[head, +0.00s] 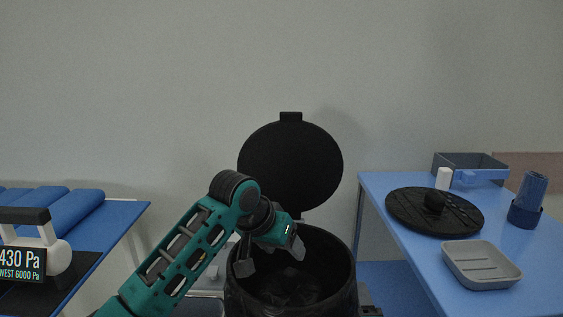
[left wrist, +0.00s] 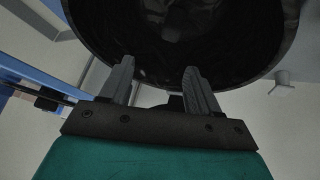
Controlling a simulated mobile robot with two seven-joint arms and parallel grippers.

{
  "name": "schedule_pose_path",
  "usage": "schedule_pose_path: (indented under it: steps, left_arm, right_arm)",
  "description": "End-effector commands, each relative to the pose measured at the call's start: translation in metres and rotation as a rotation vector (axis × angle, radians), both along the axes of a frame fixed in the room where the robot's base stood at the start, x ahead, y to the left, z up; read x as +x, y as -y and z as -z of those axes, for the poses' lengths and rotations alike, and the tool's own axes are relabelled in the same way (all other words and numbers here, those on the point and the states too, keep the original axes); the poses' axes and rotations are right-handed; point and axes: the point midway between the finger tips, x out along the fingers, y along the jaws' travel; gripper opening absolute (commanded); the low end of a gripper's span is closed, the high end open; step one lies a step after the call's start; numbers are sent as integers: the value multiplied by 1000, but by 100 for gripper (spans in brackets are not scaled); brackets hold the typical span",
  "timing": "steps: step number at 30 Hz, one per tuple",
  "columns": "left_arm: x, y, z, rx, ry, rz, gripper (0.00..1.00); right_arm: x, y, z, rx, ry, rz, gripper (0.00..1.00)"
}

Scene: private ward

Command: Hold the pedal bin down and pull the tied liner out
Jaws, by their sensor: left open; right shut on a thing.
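The black pedal bin (head: 345,262) stands at the lower centre of the head view, its round lid (head: 290,165) raised upright behind the opening. A dark, crinkled liner (head: 290,288) shows dimly inside; I cannot make out its knot. My left gripper (head: 270,258) is open and empty above the left part of the bin's mouth. In the left wrist view its two fingers (left wrist: 158,70) are spread, overlapping the bin's rim (left wrist: 240,82). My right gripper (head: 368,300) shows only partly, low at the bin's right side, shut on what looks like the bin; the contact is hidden.
A blue table (head: 405,245) at right holds a black round lid (head: 410,213), a grey soap dish (head: 480,265), a blue cup (head: 527,200), a white bottle and a grey tray (head: 470,162). At left, a blue-topped trolley (head: 125,215) carries a white pressure device (head: 55,258).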

Motion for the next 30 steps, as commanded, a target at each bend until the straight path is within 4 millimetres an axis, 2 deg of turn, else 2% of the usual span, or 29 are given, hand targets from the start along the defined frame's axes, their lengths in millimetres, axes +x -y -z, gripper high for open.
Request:
schedule_pose_path:
  steps: [4,11,30]
  left_arm:
    - [-4,-1,-3,151,-54,22,62]
    - [-5,-2,1,221,-82,29,62]
    - [24,15,84,216,-82,28,62]
  right_arm:
    - [-1,-1,4,-3,-8,-3,0]
    - [-2,-1,5,-3,-9,-4,0]
    - [-2,-1,6,-2,-11,-5,0]
